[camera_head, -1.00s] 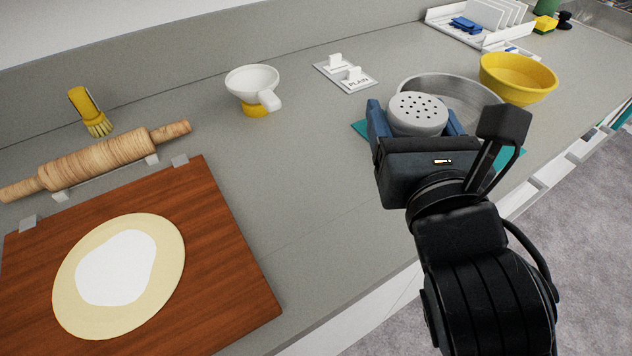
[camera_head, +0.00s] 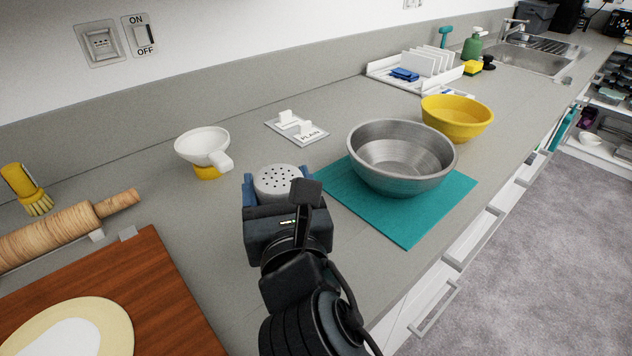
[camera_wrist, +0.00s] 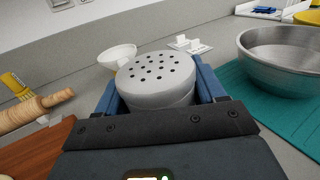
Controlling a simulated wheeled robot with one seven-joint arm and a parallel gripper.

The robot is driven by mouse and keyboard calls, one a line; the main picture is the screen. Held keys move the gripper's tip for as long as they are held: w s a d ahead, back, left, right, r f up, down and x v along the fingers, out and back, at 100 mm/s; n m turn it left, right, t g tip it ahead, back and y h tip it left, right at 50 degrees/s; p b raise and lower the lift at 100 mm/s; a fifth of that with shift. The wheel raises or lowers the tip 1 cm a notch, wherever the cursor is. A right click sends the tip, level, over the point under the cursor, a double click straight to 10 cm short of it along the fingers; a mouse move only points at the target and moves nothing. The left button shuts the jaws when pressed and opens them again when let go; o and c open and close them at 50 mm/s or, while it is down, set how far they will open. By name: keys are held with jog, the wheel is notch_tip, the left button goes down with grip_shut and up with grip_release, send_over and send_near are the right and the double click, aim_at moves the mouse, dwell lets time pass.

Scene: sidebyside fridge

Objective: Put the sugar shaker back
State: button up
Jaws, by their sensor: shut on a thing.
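The sugar shaker (camera_head: 277,180) has a grey lid with dark holes. My gripper (camera_head: 279,188) is shut on it, with blue fingers on both sides. In the wrist view the shaker (camera_wrist: 156,76) stands upright between the fingers (camera_wrist: 156,95). Its lower part is hidden, so I cannot tell whether it touches the counter. A small white plate labelled "PLAIN" (camera_head: 308,136), with raised white pieces, lies on the counter beyond the shaker. A white funnel-like cup (camera_head: 203,144) on a yellow base stands behind and left of the shaker.
A steel bowl (camera_head: 402,184) sits on a teal mat (camera_head: 410,228) to the right. A yellow bowl (camera_head: 457,118) stands beyond it. A wooden board (camera_head: 165,300) with dough and a rolling pin (camera_head: 60,232) are at left. Grey counter (camera_head: 240,130) is clear between cup and plate.

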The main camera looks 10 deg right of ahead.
jog(key=shift+w+a+f, duration=0.4)
jog(key=shift+a+f, duration=0.2)
jog(key=shift+a, duration=0.25)
jog(key=shift+d+f, duration=0.2)
jog(key=shift+f, duration=0.9)
jog(key=shift+s+f, duration=0.1)
jog(key=shift+f, duration=0.45)
jog(key=shift+f, duration=0.25)
jog(key=o, duration=1.2)
jog(key=shift+f+b, duration=0.15)
jog(key=shift+b, duration=0.6)
